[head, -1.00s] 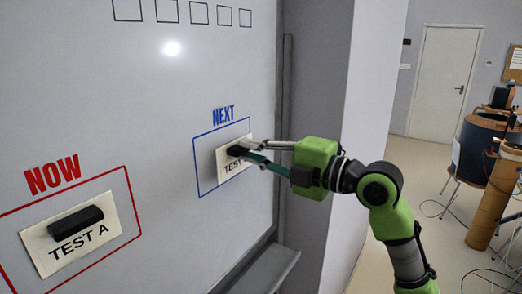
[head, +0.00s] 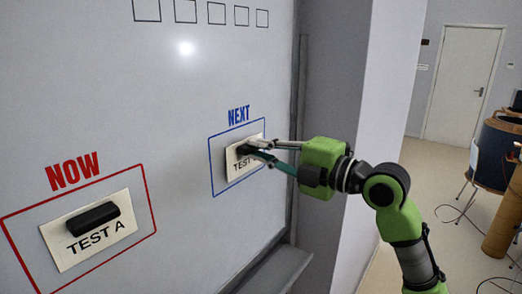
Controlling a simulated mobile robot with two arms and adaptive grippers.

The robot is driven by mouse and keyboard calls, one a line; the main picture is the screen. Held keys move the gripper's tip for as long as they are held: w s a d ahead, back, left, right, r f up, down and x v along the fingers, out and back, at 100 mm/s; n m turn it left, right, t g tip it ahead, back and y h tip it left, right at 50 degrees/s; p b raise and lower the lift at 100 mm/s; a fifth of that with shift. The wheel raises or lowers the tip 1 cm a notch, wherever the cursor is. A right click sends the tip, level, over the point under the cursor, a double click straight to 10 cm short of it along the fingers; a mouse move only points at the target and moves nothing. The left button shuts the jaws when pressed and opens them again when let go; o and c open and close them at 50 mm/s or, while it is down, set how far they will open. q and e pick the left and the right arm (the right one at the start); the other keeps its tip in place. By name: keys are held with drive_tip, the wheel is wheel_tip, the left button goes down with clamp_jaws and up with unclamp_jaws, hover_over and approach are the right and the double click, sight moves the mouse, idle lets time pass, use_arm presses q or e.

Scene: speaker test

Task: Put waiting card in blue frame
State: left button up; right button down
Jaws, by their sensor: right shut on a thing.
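The waiting card (head: 232,169) is a pale card with a black handle and partly hidden "TEST" lettering. It lies against the whiteboard inside the blue frame (head: 211,172) under the word NEXT, toward the frame's right side. My right gripper (head: 259,151) reaches in from the right and is shut on the card's black handle. The fingers hide part of the card and its last letter. My left gripper is not in view.
A TEST A card (head: 66,258) with a black handle (head: 93,218) sits in the red frame (head: 146,203) under NOW. Several small empty squares (head: 216,13) line the board's top. A grey ledge (head: 272,268) juts out below. A wall corner stands behind my right arm.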

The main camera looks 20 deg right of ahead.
drive_tip(key=shift+w+a, duration=0.35)
drive_tip(key=shift+w, duration=0.1)
idle(0.6)
drive_tip(key=c, duration=2)
unclamp_jaws()
drive_tip(key=o, duration=0.4)
drive_tip(key=shift+s+d, duration=0.1)
drive_tip(key=shift+b+v, duration=1.7)
drive_tip(key=shift+v, duration=1.8)
